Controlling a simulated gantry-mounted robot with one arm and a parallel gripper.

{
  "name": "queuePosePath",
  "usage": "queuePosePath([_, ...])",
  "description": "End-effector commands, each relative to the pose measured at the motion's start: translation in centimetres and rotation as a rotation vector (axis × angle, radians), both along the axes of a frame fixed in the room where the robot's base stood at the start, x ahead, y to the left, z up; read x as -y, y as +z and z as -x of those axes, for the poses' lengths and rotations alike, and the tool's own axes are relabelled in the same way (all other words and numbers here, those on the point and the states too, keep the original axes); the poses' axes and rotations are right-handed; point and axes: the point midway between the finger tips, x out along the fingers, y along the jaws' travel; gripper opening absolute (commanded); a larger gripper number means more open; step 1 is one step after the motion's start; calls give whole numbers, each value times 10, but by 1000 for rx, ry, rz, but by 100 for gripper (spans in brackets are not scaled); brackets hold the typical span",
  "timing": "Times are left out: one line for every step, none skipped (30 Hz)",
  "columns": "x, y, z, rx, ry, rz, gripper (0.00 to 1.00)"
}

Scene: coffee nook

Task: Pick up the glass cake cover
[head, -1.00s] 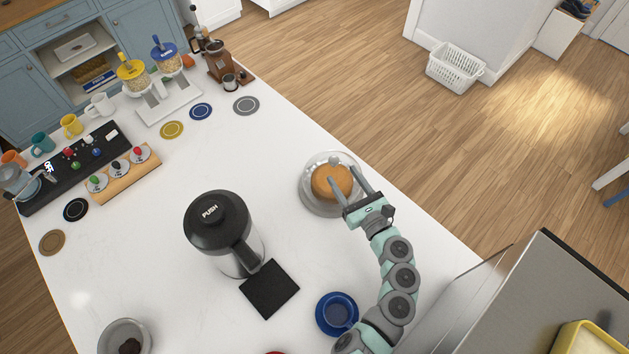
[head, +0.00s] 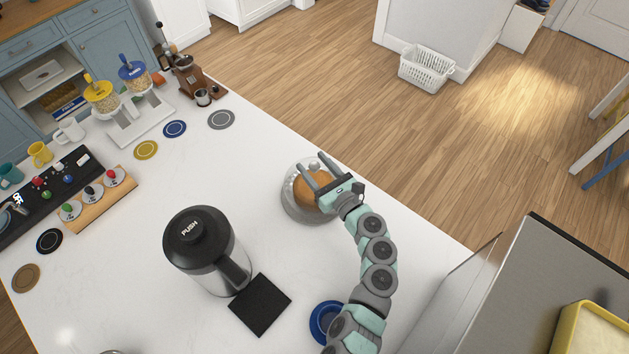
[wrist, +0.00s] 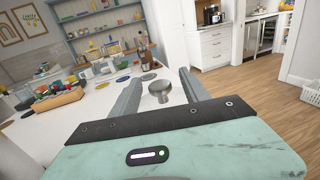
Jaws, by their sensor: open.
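The glass cake cover (head: 287,190) is a clear dome over a golden-brown cake, on a round plate (head: 297,214) near the counter's right edge. Its knob (wrist: 159,90) shows in the wrist view, between my two fingers and a little beyond the palm. My gripper (head: 309,168) is open, with its fingers reaching over the cover's top in the head view. Neither finger clearly touches the knob. The arm and gripper hide the right part of the cover and cake.
A black-lidded PUSH jug (head: 208,250) stands left of the arm, with a black square mat (head: 260,304) beside it. A blue saucer (head: 318,322) lies partly under the arm. Coasters, dispensers and a grinder (head: 190,76) stand farther back. Counter left of the cover is clear.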

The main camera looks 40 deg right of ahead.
Motion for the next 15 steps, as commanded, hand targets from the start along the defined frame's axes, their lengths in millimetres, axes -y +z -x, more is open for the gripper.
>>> queuePosePath([0,0,0,0,0,0,54])
queuePosePath([0,0,0,0,0,0,52])
queuePosePath([0,0,0,0,0,0,49])
queuePosePath([0,0,0,0,0,0,46])
queuePosePath([0,0,0,0,0,0,44])
queuePosePath([0,0,0,0,0,0,41])
queuePosePath([0,0,0,0,0,0,38])
queuePosePath([0,0,0,0,0,0,36])
queuePosePath([0,0,0,0,0,0,32])
queuePosePath([0,0,0,0,0,0,30])
queuePosePath([0,0,0,0,0,0,27])
queuePosePath([0,0,0,0,0,0,24])
queuePosePath([0,0,0,0,0,0,22])
queuePosePath([0,0,0,0,1,0,19])
queuePosePath([0,0,0,0,1,0,16])
